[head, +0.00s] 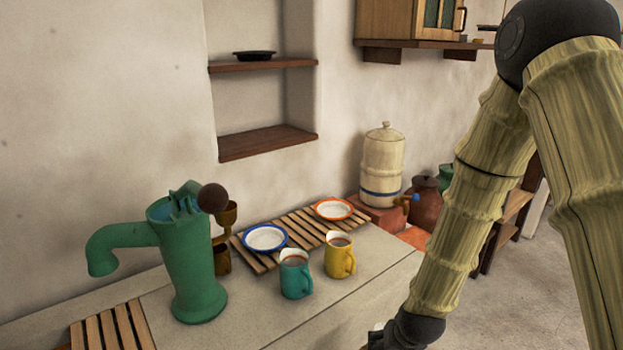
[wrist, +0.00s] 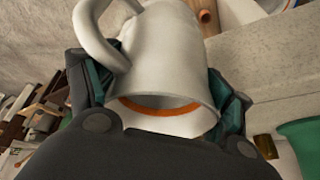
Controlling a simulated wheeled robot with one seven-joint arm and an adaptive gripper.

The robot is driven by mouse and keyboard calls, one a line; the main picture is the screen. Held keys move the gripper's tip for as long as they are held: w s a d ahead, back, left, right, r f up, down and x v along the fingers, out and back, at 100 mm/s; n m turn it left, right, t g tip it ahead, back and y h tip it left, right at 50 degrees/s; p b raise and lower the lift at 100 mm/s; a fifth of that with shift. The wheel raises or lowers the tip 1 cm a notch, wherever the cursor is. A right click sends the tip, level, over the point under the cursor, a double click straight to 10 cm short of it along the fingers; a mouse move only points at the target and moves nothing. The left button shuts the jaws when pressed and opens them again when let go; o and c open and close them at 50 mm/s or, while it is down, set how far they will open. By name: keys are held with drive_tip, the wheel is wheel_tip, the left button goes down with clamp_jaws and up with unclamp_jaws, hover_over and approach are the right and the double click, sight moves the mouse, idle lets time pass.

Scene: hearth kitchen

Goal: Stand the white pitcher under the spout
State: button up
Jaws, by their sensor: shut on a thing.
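The white pitcher (wrist: 165,55) fills the middle of the wrist view, with its handle at the upper left and an orange band by the rim facing the camera. My gripper (wrist: 160,95) is shut on it, with a dark green finger on each side. The pitcher is not visible in the head view, where only my dark wrist shows at the bottom edge and the fingers are out of frame. The green hand pump (head: 192,265) stands on the counter at the left in the head view. Its curved spout (head: 108,245) points left and down, above a wooden slatted rack (head: 112,330).
A teal mug (head: 295,277) and a yellow mug (head: 339,257) stand right of the pump. Behind them a slatted rack (head: 290,236) bears a blue-rimmed plate (head: 265,238) and an orange-rimmed plate (head: 334,209). A cream dispenser (head: 383,165) with a small tap stands at the back.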

drive_tip(key=shift+n+y, duration=0.3)
drive_tip(key=shift+n, duration=0.3)
drive_tip(key=f, duration=0.1)
drive_tip(key=a+f, duration=0.1)
drive_tip(key=f, duration=0.1)
drive_tip(key=s+f, duration=0.1)
drive_tip(key=shift+a+f, duration=0.15)
drive_tip(key=shift+a, duration=0.1)
drive_tip(key=shift+a+f, duration=0.1)
drive_tip(key=shift+f, duration=0.25)
drive_tip(key=shift+s+a+r, duration=0.1)
drive_tip(key=shift+s, duration=0.25)
drive_tip(key=shift+w, duration=0.1)
